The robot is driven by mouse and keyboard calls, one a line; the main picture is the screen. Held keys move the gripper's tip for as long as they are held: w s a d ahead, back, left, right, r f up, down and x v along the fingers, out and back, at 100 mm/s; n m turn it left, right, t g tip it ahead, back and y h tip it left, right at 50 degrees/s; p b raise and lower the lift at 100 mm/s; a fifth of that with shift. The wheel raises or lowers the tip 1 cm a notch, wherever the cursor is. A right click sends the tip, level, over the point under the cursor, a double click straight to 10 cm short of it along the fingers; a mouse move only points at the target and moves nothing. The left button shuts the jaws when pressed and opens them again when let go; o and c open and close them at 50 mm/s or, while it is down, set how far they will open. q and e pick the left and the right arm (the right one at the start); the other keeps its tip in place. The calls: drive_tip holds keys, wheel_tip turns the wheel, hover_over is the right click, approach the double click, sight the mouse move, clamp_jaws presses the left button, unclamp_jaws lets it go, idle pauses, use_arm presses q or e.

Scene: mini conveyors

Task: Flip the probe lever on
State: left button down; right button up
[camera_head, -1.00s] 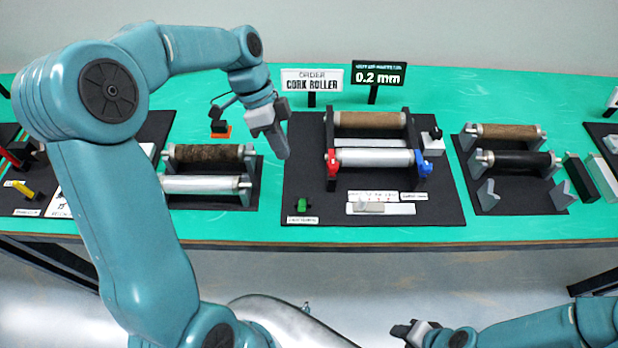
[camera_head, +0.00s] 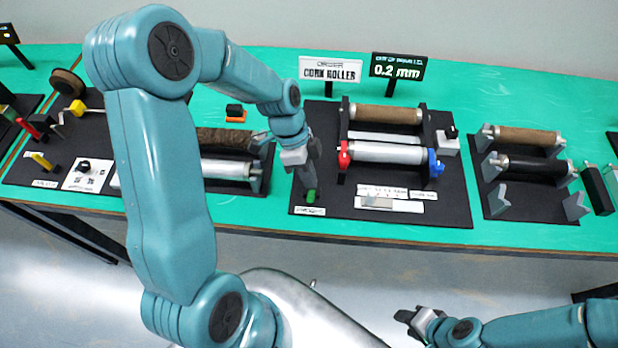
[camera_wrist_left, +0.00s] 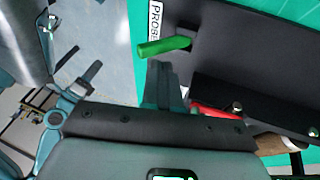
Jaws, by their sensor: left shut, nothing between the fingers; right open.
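The green probe lever (camera_head: 310,196) stands at the front left corner of the black middle board (camera_head: 335,226). In the left wrist view the green lever (camera_wrist_left: 165,46) lies just beyond my fingertips, beside a label reading "PROBE" (camera_wrist_left: 156,20). My left gripper (camera_head: 307,188) is shut and empty, pointing down right at the lever; I cannot tell whether it touches it. The left wrist view shows its closed fingers (camera_wrist_left: 161,72) just short of the lever. My right gripper (camera_head: 408,318) is open, low in front of the table.
The middle board holds a cork roller (camera_head: 385,115) and a silver roller (camera_head: 385,153) with red (camera_head: 344,155) and blue (camera_head: 434,163) end clamps. Signs reading "CORK ROLLER" (camera_head: 330,68) and "0.2 mm" (camera_head: 397,67) stand behind. Roller racks flank the board.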

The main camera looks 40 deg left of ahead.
use_arm(q)
drive_tip(key=shift+s+d+f, duration=0.2)
drive_tip(key=shift+s+f, duration=0.1)
drive_tip(key=shift+s, duration=0.05)
drive_tip(key=shift+f, duration=0.4)
drive_tip(key=shift+s+d+r, duration=0.1)
